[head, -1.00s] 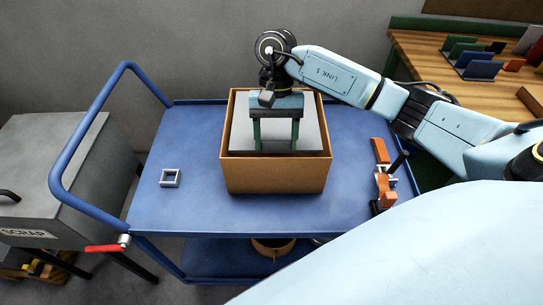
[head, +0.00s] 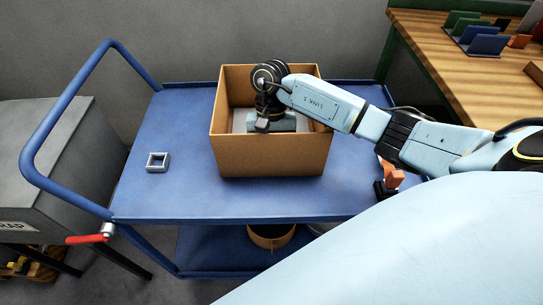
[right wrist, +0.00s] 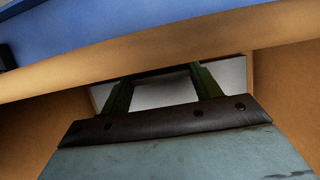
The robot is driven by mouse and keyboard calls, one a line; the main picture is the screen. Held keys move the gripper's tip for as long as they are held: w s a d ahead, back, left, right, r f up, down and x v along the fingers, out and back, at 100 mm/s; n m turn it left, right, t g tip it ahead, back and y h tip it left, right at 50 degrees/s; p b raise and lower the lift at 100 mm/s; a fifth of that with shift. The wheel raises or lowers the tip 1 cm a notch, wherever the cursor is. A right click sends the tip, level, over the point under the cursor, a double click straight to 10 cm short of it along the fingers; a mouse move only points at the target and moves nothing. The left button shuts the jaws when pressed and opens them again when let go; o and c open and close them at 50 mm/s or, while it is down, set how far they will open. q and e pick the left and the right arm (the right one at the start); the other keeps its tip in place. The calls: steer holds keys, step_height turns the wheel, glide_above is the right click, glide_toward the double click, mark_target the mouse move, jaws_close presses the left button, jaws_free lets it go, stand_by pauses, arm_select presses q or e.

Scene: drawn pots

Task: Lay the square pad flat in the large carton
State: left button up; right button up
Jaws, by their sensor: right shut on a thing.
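The large carton (head: 268,155) is an open-topped brown box on the blue cart. My right gripper (head: 272,122) reaches down inside it, and its fingertips are hidden behind the front wall in the head view. The square pad (head: 239,120) is pale grey and shows only in part, low inside the carton. In the right wrist view the green fingers of my right gripper (right wrist: 163,85) are shut on the pad (right wrist: 165,92), close to a carton wall (right wrist: 130,62). I cannot tell whether the pad touches the carton floor. My left gripper is out of view.
A small grey square frame (head: 158,162) sits on the cart (head: 180,195) left of the carton. An orange and black tool (head: 390,178) lies to the right, partly hidden by my arm. A grey scrap bin (head: 65,150) stands left, a wooden bench (head: 450,70) right.

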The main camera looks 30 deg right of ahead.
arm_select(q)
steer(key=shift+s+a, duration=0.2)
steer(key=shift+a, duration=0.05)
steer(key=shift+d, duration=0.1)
arm_select(e)
steer(key=o, duration=0.9)
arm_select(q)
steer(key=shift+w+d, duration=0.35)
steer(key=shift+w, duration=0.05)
arm_select(e)
steer(key=shift+o, duration=0.2)
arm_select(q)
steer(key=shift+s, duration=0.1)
arm_select(e)
steer(key=shift+r, duration=0.15)
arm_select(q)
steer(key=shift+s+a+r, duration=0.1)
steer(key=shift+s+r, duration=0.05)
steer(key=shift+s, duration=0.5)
arm_select(e)
steer(key=v, duration=1.2)
